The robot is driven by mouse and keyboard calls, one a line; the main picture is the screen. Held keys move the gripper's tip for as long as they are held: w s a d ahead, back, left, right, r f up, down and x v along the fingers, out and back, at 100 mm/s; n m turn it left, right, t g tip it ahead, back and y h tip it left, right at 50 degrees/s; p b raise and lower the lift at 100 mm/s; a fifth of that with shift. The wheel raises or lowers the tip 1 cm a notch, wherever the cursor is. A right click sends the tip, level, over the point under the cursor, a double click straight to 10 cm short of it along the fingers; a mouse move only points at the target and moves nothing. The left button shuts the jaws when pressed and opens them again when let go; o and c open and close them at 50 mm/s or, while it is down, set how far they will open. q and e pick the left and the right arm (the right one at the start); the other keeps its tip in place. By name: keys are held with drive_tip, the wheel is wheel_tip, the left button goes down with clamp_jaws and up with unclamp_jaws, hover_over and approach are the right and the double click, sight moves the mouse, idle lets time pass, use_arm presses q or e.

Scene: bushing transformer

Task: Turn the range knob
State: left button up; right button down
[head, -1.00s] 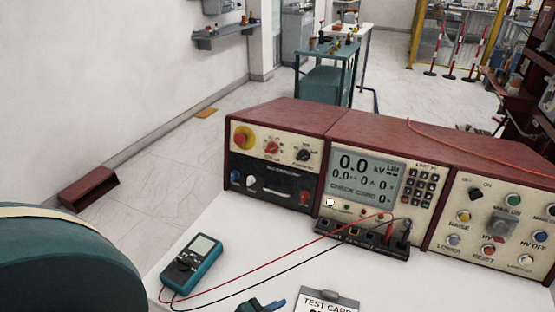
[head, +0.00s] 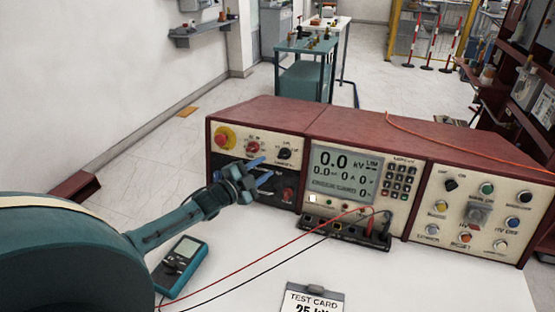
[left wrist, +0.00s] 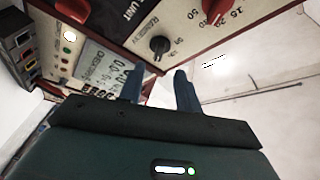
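The range knob (head: 284,153) is a small black knob on the cream upper panel of the red console's left section. In the left wrist view the range knob (left wrist: 159,46) sits ahead of my fingertips, beside lettering that seems to read RANGE. My left gripper (head: 267,167) is in front of this panel, just below and left of the knob. Its two blue fingers stand apart, with nothing between them, in the left wrist view (left wrist: 160,73). A gap shows between the fingertips and the knob. My right gripper is not in view.
A red knob (head: 253,148) and a red button on yellow (head: 225,138) sit left of the range knob. The display (head: 343,172) is to its right. A teal meter (head: 180,266), red and black leads and a test card (head: 312,299) lie on the white table.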

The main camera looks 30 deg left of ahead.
sight(282, 157)
use_arm(q)
drive_tip(key=shift+w+d, duration=0.2)
drive_tip(key=shift+w, duration=0.95)
drive_tip(key=shift+w+d, duration=0.2)
drive_tip(key=shift+w, duration=0.9)
drive_tip(key=shift+w+d, duration=0.2)
drive_tip(key=shift+w, duration=0.95)
drive_tip(key=shift+c, duration=0.3)
clamp_jaws()
